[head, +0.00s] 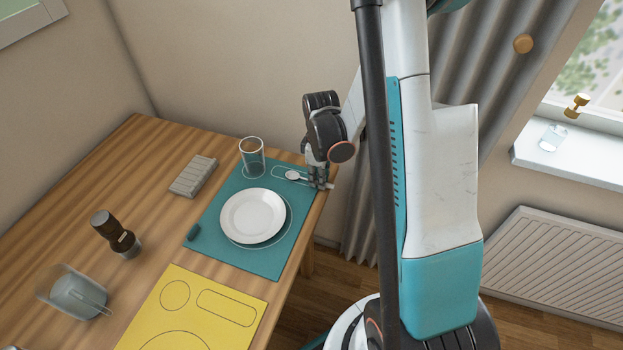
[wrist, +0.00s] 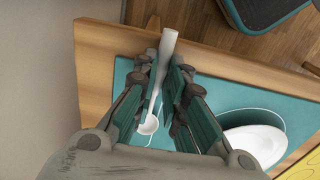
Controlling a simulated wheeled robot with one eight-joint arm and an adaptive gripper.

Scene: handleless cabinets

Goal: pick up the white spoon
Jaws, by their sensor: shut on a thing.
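The white spoon (head: 292,175) is at the far right corner of the teal placemat (head: 218,212), its bowl toward the glass. In the wrist view the spoon (wrist: 149,125) runs between my fingers, with the handle end sticking out past them near the table edge. My gripper (head: 318,182) points down and is shut on the spoon's handle; it also shows in the wrist view (wrist: 166,75). Whether the spoon touches the mat is hard to tell.
A white plate (head: 252,215) lies on the teal mat, and a clear glass (head: 252,157) stands at its back.

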